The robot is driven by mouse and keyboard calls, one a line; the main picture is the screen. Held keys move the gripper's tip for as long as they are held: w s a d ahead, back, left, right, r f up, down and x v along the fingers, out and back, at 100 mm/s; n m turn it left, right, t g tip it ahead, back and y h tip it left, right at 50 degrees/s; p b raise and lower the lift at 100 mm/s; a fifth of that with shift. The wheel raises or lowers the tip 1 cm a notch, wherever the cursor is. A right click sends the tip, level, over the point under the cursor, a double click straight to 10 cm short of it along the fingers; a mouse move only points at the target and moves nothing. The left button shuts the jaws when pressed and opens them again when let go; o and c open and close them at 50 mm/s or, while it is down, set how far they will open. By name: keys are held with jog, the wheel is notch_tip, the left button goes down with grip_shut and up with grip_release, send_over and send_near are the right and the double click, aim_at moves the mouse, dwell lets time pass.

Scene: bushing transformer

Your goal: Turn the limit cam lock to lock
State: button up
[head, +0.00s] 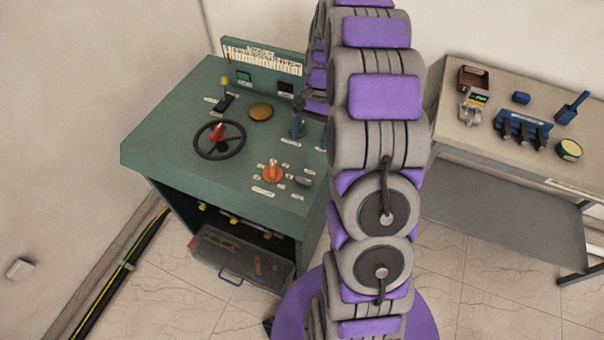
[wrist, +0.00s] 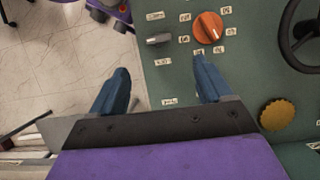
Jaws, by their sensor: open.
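The green control desk (head: 170,125) carries several controls, and its small labels are too blurred to read, so I cannot tell for sure which one is the limit cam lock. A small grey knob (head: 303,180) sits beside an orange rotary knob (head: 273,173). In the wrist view the grey knob (wrist: 158,39) points sideways, left of the orange knob (wrist: 208,27). My gripper (wrist: 162,82) is open and empty above the desk, its blue fingers apart, with both knobs beyond the fingertips. In the head view my arm hides part of the desk's right side; a blue fingertip (head: 297,128) shows.
A black handwheel (head: 220,140) with a red centre, a gold knob (head: 261,111) and a yellow-topped lever (head: 224,90) stand on the desk. A meter panel (head: 262,62) rises behind. A table (head: 460,133) with tools is at the right.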

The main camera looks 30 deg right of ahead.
aim_at(304, 178)
jog(key=b+x, duration=0.1)
jog(key=x, duration=1.2)
jog(key=shift+d+f+b, duration=0.1)
jog(key=shift+f+b, duration=0.05)
jog(key=shift+b, duration=0.15)
jog(key=shift+d, duration=0.25)
jog(key=shift+c, duration=0.3)
jog(key=shift+a, duration=0.15)
jog(key=c, duration=1)
